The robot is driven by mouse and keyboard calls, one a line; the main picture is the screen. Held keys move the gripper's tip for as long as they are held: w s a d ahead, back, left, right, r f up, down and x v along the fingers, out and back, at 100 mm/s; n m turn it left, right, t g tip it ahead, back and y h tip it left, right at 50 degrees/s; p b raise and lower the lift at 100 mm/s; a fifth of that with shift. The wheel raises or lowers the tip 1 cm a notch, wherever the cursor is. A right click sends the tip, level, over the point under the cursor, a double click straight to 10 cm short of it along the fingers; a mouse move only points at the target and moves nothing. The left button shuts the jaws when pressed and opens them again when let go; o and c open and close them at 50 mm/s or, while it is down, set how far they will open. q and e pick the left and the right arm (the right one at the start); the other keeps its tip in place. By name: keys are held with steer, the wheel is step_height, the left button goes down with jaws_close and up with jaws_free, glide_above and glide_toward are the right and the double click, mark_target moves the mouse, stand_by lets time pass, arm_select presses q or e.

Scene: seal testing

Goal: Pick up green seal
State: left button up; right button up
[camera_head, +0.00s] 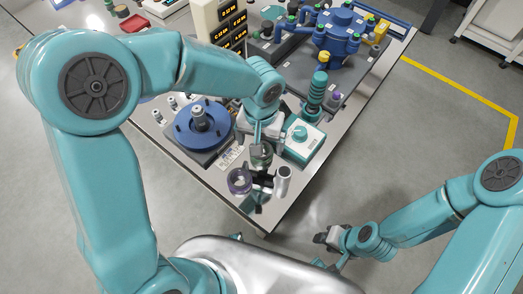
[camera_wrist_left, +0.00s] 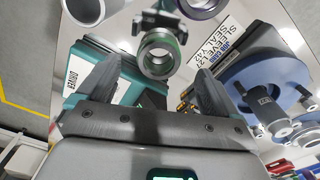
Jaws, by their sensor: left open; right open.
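The green seal (camera_head: 261,157) is a small ring near the front corner of the table (camera_head: 222,196). In the left wrist view the green seal (camera_wrist_left: 161,56) appears as a metallic ring with green edging, beside a dark holder. My left gripper (camera_wrist_left: 157,70) is open, with one finger on each side of the seal's line of view; I cannot tell whether they touch it. In the head view my left gripper (camera_head: 258,143) is directly over the seal and partly hides it. My right gripper (camera_head: 326,238) is open, off the table's front edge at lower right, away from the seal.
A purple ring (camera_head: 240,181) and a grey sleeve (camera_head: 283,180) stand close to the seal. A teal driver box (camera_head: 304,139) is to the right, a blue round fixture (camera_head: 202,126) to the left. A blue machine (camera_head: 340,32) stands farther back. Floor is clear at right.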

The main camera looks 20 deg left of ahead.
mark_target(266, 160)
arm_select(q)
steer(key=f, duration=0.4)
steer(key=w+f, duration=0.1)
steer(key=f, duration=0.1)
steer(key=shift+r, duration=0.1)
steer(key=c, duration=1.2)
